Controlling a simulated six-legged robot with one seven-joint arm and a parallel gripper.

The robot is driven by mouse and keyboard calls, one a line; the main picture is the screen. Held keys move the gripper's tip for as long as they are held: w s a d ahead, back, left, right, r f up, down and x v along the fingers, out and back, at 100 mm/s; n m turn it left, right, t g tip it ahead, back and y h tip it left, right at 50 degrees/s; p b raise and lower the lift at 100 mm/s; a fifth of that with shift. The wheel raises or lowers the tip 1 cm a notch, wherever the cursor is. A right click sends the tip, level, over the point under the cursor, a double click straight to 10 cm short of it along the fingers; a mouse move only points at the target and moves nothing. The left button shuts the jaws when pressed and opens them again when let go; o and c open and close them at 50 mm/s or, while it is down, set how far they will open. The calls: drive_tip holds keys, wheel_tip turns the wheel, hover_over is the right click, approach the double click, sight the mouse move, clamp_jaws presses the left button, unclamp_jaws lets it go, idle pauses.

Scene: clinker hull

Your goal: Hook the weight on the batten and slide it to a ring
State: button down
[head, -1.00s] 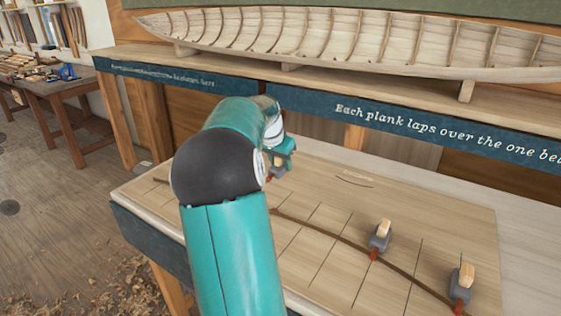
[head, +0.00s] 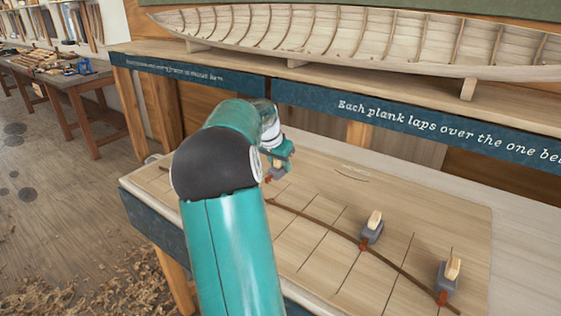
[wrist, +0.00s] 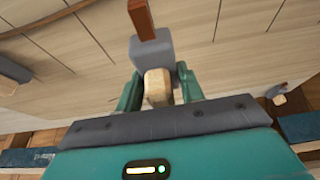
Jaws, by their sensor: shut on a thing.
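My gripper (wrist: 159,90) is shut on the pale wooden handle of a grey weight (wrist: 152,47), one teal finger on each side. The weight's red-brown hook (wrist: 140,20) runs out of the top of the wrist view, so I cannot tell whether it touches the batten. The thin brown batten (head: 325,228) curves across the board; it also shows at upper left in the wrist view (wrist: 42,57). I can make out no ring clearly.
Two other weights, one mid-board (head: 371,231) and one at right (head: 447,277), have hooks at the batten. The pale board (head: 320,270) has dark cross lines. A lettered blue rail (head: 420,118) and a model hull (head: 350,40) stand behind it.

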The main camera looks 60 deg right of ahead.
drive_tip(key=shift+s+f, duration=0.2)
drive_tip(key=shift+f, duration=0.2)
drive_tip(key=shift+w+f, duration=0.2)
drive_tip(key=shift+f, duration=2.55)
drive_tip(key=shift+s+f, duration=0.1)
drive_tip(key=shift+f, duration=0.4)
drive_tip(key=shift+d, duration=0.1)
drive_tip(key=shift+s+d, duration=0.1)
drive_tip(key=shift+d, duration=0.5)
drive_tip(key=shift+f, duration=0.15)
